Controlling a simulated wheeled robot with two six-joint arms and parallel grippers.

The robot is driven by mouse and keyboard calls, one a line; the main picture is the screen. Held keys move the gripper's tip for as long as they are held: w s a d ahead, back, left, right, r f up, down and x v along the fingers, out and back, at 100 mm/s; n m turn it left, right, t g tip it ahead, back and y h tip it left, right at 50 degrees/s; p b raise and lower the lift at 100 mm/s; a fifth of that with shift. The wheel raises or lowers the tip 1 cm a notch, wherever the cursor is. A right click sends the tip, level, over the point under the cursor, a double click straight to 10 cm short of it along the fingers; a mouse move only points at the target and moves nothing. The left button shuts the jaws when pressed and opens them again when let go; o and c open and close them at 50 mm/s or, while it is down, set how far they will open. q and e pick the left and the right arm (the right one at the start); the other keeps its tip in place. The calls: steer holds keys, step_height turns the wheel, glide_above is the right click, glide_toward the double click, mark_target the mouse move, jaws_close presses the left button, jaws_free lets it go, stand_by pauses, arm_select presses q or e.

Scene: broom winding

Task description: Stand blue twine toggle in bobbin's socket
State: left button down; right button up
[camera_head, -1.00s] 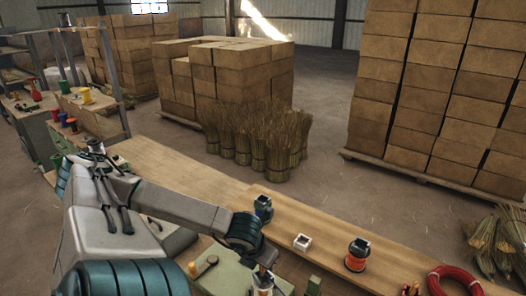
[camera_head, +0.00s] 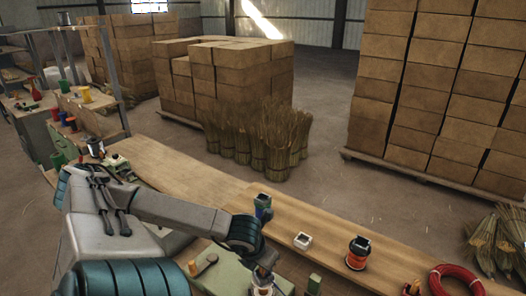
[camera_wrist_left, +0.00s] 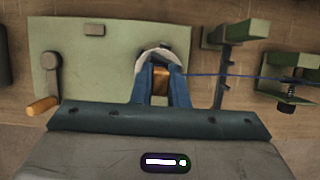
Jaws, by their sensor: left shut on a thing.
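My left gripper (camera_wrist_left: 161,68) has its blue fingers shut on a small golden-brown piece, the toggle (camera_wrist_left: 161,80), over the bobbin. Blue twine (camera_wrist_left: 238,76) runs from between the fingers to the right. The bobbin's pale round rim (camera_wrist_left: 150,55) shows behind the fingertips. The fingers hide its socket, so I cannot tell whether the toggle is inside. In the head view my left gripper (camera_head: 262,279) is low at the bottom edge, over a white bobbin that it partly covers. My right gripper is not in view.
A green winder plate (camera_wrist_left: 98,66) with a wooden-handled crank (camera_wrist_left: 45,104) lies around the bobbin. Green brackets (camera_wrist_left: 238,35) stand to its right. On the bench are a blue spool (camera_head: 263,208), a white square holder (camera_head: 302,242), an orange spool (camera_head: 357,257) and a red coil (camera_head: 455,281).

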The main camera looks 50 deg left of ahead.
arm_select(q)
steer(key=shift+f+b, duration=0.7)
steer(key=shift+f, duration=0.25)
steer(key=c, duration=1.3)
jaws_free()
steer(key=shift+c, duration=0.2)
